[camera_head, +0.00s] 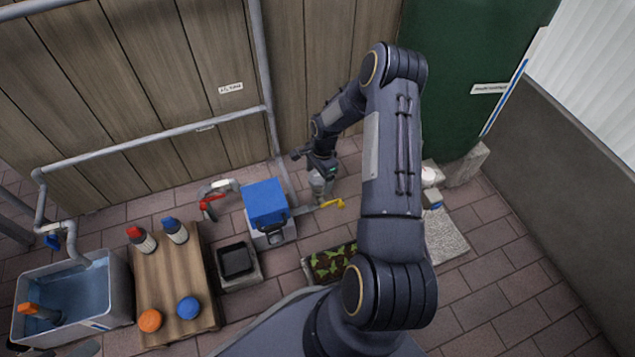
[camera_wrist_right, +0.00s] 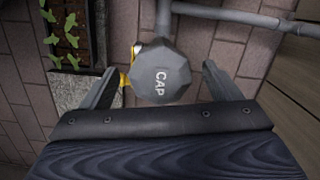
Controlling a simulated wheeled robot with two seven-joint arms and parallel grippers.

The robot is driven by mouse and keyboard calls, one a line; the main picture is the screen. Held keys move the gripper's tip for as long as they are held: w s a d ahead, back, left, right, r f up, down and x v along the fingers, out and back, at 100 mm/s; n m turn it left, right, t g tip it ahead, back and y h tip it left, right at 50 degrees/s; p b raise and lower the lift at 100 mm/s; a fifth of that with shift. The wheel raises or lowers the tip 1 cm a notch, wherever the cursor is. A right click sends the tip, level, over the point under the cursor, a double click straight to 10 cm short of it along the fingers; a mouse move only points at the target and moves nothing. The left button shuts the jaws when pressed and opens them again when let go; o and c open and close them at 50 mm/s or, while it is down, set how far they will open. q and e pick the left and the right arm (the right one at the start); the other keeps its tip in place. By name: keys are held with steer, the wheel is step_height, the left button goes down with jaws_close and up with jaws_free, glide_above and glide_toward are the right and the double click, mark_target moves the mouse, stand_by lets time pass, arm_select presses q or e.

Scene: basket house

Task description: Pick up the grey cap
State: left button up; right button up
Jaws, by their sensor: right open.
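The grey cap (camera_wrist_right: 160,74) is many-sided, with the word CAP on its top, and fills the upper middle of the right wrist view. In the head view it sits low by the wooden wall, below my right gripper (camera_head: 320,172), and is partly hidden by it. My right gripper also shows in the right wrist view (camera_wrist_right: 160,82). Its two fingers are spread, one on each side of the cap, with gaps on both sides, and it holds nothing. My left gripper is not in view.
A yellow handle (camera_head: 332,204) is close beside the cap. A planter with green seedlings (camera_head: 331,262), a blue-topped box (camera_head: 266,203) and a grey pipe (camera_head: 273,140) are near. A water basin (camera_head: 72,293) stands at left.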

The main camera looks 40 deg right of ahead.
steer(key=shift+a+f, duration=0.1)
steer(key=shift+f, duration=0.5)
steer(key=shift+r, duration=0.1)
steer(key=c, duration=1)
steer(key=shift+c, duration=0.2)
